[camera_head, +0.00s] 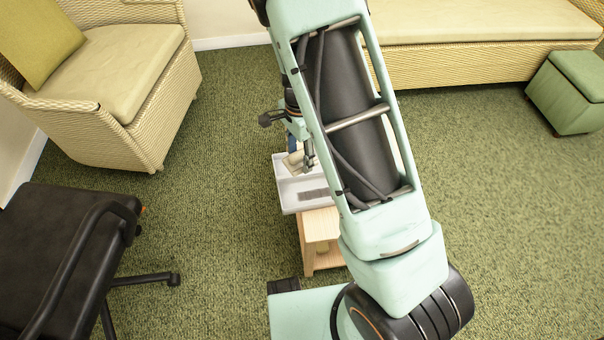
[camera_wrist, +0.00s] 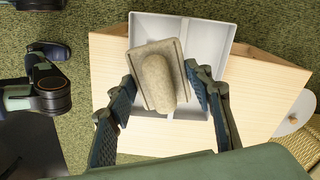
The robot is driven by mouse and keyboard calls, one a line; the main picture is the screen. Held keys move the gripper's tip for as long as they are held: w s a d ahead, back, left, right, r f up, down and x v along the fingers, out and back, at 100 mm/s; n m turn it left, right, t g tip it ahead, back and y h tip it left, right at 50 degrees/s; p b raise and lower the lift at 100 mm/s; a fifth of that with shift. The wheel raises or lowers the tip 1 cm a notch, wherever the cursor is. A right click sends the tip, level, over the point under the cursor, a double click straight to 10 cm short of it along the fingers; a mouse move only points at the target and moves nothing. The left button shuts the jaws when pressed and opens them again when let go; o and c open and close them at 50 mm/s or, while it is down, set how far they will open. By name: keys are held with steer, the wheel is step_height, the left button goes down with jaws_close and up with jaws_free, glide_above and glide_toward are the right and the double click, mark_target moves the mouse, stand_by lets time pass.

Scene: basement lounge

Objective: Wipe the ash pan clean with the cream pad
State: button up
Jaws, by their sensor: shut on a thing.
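The ash pan is a pale grey-white tray (camera_head: 287,201) on a small wooden table. In the wrist view the pan (camera_wrist: 222,36) shows a divider between two compartments. A dark grey patch (camera_head: 313,194) lies on its near part in the head view. The cream pad (camera_wrist: 139,73) is a beige block with a rounded grip on top. My gripper (camera_wrist: 161,80) is shut on the pad, with one finger on each side. The pad is over the pan; whether it touches the pan floor cannot be told. In the head view my gripper (camera_head: 308,158) is partly hidden by my arm.
The wooden table (camera_wrist: 110,58) extends around the pan. A black office chair (camera_head: 62,240) stands at left, a wicker armchair (camera_head: 120,85) at upper left. A wicker sofa (camera_head: 470,65) and green ottoman (camera_head: 570,92) are at the back right. Carpet between them is clear.

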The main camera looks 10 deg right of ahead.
steer(key=f+m+b, duration=0.1)
steer(key=f, duration=0.2)
steer(key=s+f+m+b, duration=0.1)
steer(key=f+b, duration=0.1)
steer(key=f, duration=0.2)
steer(key=f+m+b, duration=0.2)
steer(key=f, duration=0.1)
steer(key=shift+s+d+f, duration=0.15)
steer(key=shift+s+f, duration=0.05)
steer(key=shift+f, duration=0.2)
steer(key=shift+f+b, duration=1.25)
steer(key=shift+f, duration=0.8)
steer(key=shift+f, duration=0.15)
